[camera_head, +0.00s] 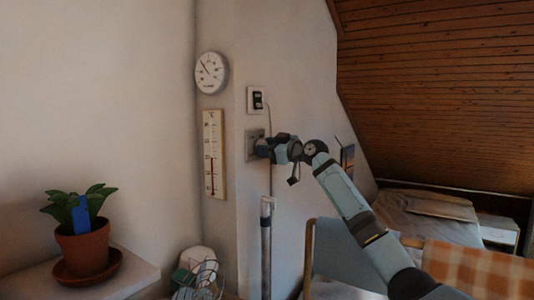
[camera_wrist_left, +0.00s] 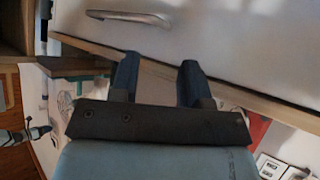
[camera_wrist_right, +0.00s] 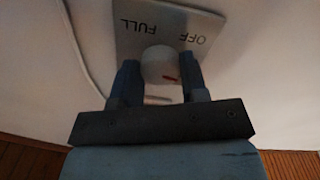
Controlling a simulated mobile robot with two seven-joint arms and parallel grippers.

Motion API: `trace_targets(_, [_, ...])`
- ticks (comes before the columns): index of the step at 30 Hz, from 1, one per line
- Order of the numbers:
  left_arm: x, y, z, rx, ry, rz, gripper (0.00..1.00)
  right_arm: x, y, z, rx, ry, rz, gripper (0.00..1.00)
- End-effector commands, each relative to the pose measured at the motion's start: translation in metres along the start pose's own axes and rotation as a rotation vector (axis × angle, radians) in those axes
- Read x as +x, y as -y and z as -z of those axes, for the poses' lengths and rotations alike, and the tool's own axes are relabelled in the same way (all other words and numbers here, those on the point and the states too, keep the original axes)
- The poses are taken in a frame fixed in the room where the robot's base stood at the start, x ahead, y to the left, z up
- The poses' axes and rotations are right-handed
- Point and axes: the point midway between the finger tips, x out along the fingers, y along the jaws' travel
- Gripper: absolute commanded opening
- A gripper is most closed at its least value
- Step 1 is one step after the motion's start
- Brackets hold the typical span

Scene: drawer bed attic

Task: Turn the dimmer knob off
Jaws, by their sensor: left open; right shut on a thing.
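The dimmer knob (camera_wrist_right: 160,65) is a round white knob with a red mark, on a plate (camera_wrist_right: 190,22) lettered FULL and OFF in the right wrist view. The letters appear upside down there, and the red mark sits at the knob's lower right. My right gripper (camera_wrist_right: 160,80) is shut on the knob, one finger on each side. In the head view, the right gripper (camera_head: 262,147) is at the wall plate (camera_head: 251,141) and hides the knob. My left gripper (camera_wrist_left: 158,75) is open and empty in the left wrist view, near a wooden edge.
A small switch box (camera_head: 257,99) with a cable is above the plate. A thermometer (camera_head: 213,155) and a round dial (camera_head: 211,72) hang to the left. A potted plant (camera_head: 82,240) and a wire basket (camera_head: 197,281) stand lower left. A bed (camera_head: 430,212) is behind my right arm.

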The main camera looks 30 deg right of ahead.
Motion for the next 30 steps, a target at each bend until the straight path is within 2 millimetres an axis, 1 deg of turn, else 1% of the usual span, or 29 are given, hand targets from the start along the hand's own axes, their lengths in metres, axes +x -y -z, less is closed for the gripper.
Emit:
trace_targets(1, [0.002, 0.001, -0.002, 0.003, -0.005, 0.0, 0.43, 0.0, 0.002, -0.004, -0.043, 0.001, 0.002, 0.17])
trace_targets(6, [0.003, 0.001, 0.0, 0.017, -0.02, -0.002, 0.43, 0.0, 0.001, -0.004, -0.204, -0.006, 0.003, 0.17])
trace_targets(15, [0.007, 0.004, -0.009, 0.039, -0.02, -0.004, 0.43, 0.0, 0.0, -0.004, -0.488, -0.018, 0.006, 0.17])
trace_targets(21, [0.007, 0.002, -0.007, 0.042, -0.033, -0.005, 0.43, 0.0, -0.001, -0.003, -0.668, -0.025, 0.008, 0.17])
trace_targets(30, [0.011, 0.001, -0.011, 0.043, -0.036, -0.005, 0.43, 0.0, -0.001, -0.002, -0.879, -0.034, 0.009, 0.17])
